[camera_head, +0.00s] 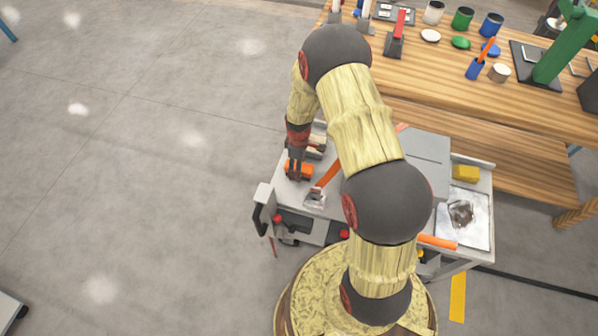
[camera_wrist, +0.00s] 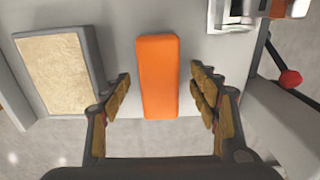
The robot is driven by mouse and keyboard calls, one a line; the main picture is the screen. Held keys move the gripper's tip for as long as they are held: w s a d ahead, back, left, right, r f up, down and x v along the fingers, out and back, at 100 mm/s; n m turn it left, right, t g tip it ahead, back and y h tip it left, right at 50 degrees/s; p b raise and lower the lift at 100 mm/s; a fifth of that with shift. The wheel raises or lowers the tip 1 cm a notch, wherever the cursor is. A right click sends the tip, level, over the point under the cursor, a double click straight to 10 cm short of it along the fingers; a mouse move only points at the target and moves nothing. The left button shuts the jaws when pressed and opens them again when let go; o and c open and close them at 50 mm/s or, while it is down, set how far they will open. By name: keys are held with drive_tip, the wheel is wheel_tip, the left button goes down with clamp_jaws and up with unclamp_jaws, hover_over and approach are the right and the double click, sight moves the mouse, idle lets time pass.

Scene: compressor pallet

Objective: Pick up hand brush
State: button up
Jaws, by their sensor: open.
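A plain orange oblong block (camera_wrist: 157,76), which looks like the hand brush, lies on a grey surface in the middle of the wrist view. No bristles show. My gripper (camera_wrist: 160,84) is open, with one finger on each side of the block and a gap on both sides. In the head view my gripper (camera_head: 297,174) points down at the orange block (camera_head: 304,169) on the left part of a grey cart. My fingers partly hide the block there.
A grey tray with a beige inside (camera_wrist: 58,75) lies left of the block. A metal tool with an orange handle (camera_head: 328,174) lies on the cart to the right. A wooden workbench (camera_head: 440,82) with cans and tools stands behind.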

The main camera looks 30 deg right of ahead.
drive_tip(key=shift+f, duration=0.7)
drive_tip(key=shift+c, duration=0.8)
drive_tip(key=shift+r, duration=0.1)
drive_tip(key=c, duration=1.1)
drive_tip(key=shift+c, duration=0.5)
drive_tip(key=shift+r, duration=0.1)
